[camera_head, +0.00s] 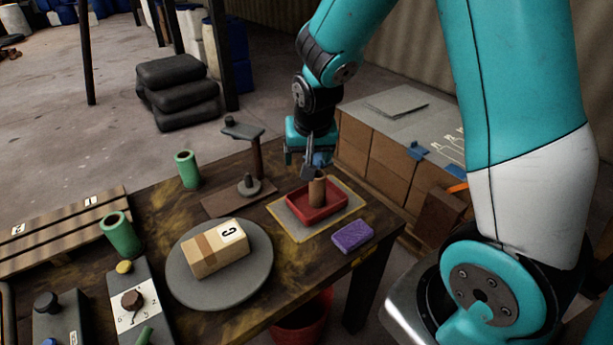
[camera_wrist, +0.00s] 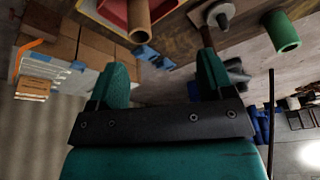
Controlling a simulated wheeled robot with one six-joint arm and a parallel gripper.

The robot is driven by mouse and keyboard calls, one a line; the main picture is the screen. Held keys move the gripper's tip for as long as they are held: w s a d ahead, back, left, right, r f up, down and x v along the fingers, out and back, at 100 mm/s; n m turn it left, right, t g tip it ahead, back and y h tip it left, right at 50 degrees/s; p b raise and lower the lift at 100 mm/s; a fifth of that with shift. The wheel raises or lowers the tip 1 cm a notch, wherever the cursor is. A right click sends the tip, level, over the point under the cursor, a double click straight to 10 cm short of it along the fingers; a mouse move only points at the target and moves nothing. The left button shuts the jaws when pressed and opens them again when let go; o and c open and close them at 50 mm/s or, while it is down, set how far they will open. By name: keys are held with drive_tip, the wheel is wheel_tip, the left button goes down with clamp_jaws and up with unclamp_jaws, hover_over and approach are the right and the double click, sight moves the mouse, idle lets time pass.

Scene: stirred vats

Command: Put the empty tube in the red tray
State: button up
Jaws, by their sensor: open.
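A brown hollow tube (camera_head: 317,190) stands upright inside the red tray (camera_head: 300,215), which sits on a yellow-edged mat on the table. The brown tube (camera_wrist: 139,22) and a corner of the red tray (camera_wrist: 113,10) also show at the top of the wrist view. A green hollow tube (camera_head: 188,172) stands at the table's back left, and another green tube (camera_head: 122,236) stands further left. One green tube (camera_wrist: 282,34) shows at the wrist view's upper right. My gripper (camera_head: 312,158) is open and empty, just behind and above the brown tube. Its fingers (camera_wrist: 162,65) are apart with nothing between them.
A grey round plate (camera_head: 180,285) carries a box marked C (camera_head: 216,248). A wooden stand (camera_head: 254,160) with a post is left of the tray. A purple block (camera_head: 352,236) lies at the front edge. Control boxes (camera_head: 135,290) fill the front left; cardboard boxes stand behind right.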

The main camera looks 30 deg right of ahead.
drive_tip(key=s+a+r+n+g+y, duration=0.1)
drive_tip(key=s+a+r+n+y, duration=0.1)
drive_tip(key=s+a+r+n, duration=0.4)
drive_tip(key=s+a+r+n+g+y, duration=0.2)
drive_tip(key=s+a+r+n, duration=0.4)
drive_tip(key=s+a, duration=0.5)
drive_tip(key=s+r+y, duration=0.1)
drive_tip(key=s, duration=0.4)
drive_tip(key=shift+s+r+g, duration=0.15)
drive_tip(key=shift+s+g, duration=0.15)
